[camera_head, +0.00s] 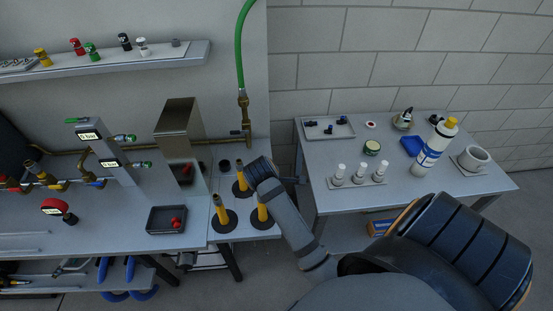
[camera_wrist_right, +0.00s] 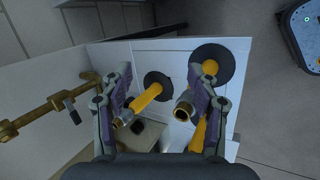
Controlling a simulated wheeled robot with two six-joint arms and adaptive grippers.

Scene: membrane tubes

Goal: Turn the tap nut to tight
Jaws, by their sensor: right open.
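In the head view a brass fitting (camera_head: 243,103) joins the green hose to a brass pipe at the back right corner of the bench; I cannot tell for sure which part is the tap nut. In the right wrist view a brass pipe with a fitting (camera_wrist_right: 52,103) shows at the left, outside my fingers. My right gripper (camera_wrist_right: 166,85) is open, its two fingers apart above yellow posts (camera_wrist_right: 147,97) with brass ends. In the head view my right wrist hides its fingers over the bench's right end. My left gripper is not in view.
Yellow posts on black bases (camera_head: 223,217) stand close to my right arm. A metal box (camera_head: 178,128), gauges and a black tray (camera_head: 166,220) are left of them. A side table (camera_head: 400,190) holds a bottle (camera_head: 436,143) and white vials. A shelf (camera_head: 110,64) is above.

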